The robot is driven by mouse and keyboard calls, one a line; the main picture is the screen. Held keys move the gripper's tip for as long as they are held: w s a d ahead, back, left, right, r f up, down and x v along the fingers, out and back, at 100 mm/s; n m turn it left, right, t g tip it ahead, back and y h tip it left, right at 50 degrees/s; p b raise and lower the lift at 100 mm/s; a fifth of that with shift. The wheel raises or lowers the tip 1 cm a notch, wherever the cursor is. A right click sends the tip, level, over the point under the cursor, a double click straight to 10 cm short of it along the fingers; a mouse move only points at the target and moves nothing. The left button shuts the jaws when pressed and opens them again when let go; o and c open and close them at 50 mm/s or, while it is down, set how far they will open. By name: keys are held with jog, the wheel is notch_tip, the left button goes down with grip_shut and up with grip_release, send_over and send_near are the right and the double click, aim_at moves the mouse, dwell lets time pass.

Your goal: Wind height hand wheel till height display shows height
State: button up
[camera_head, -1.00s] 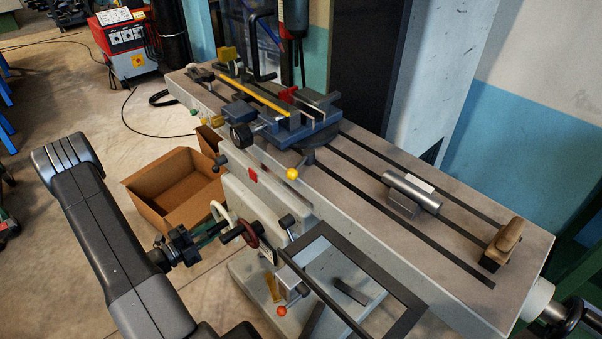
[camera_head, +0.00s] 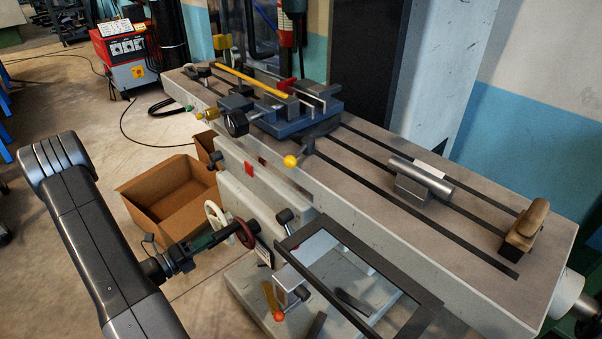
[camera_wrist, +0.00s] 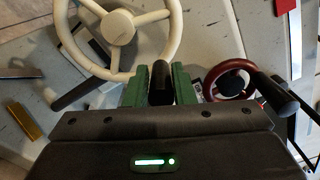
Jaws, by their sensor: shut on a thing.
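A cream hand wheel (camera_wrist: 118,27) fills the upper left of the wrist view; in the head view it (camera_head: 209,211) stands on the front of the machine. A smaller dark red hand wheel (camera_head: 247,235) is right of it, and shows at the right of the wrist view (camera_wrist: 229,64) with its own black handle. My gripper (camera_wrist: 161,84) has green fingers on either side of a black handle (camera_wrist: 161,76) near the cream wheel's lower rim, shut on it. In the head view my gripper (camera_head: 212,239) is just below the cream wheel. I cannot make out a readable height display.
The machine table (camera_head: 380,200) carries a blue vise (camera_head: 290,122), a steel cylinder (camera_head: 421,178) and a wooden-handled brush (camera_head: 527,224). A dark open frame (camera_head: 385,262) juts out right of the wheels. A cardboard box (camera_head: 170,205) stands on the floor behind my arm.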

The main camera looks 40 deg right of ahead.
jog(key=shift+w+a+f+m, duration=0.1)
jog(key=shift+w+f+m, duration=0.3)
grip_shut()
jog(key=m+b, duration=0.3)
jog(key=f+m+b, duration=0.1)
jog(key=m+b, duration=0.2)
jog(key=b, duration=0.1)
jog(key=w+f+m+b, duration=0.1)
jog(key=m+b, duration=0.2)
jog(key=shift+w+f+m, duration=0.1)
jog(key=shift+f+m, duration=0.05)
jog(key=shift+m, duration=0.25)
jog(key=shift+o, duration=1.9)
grip_release()
jog(key=shift+c, duration=0.2)
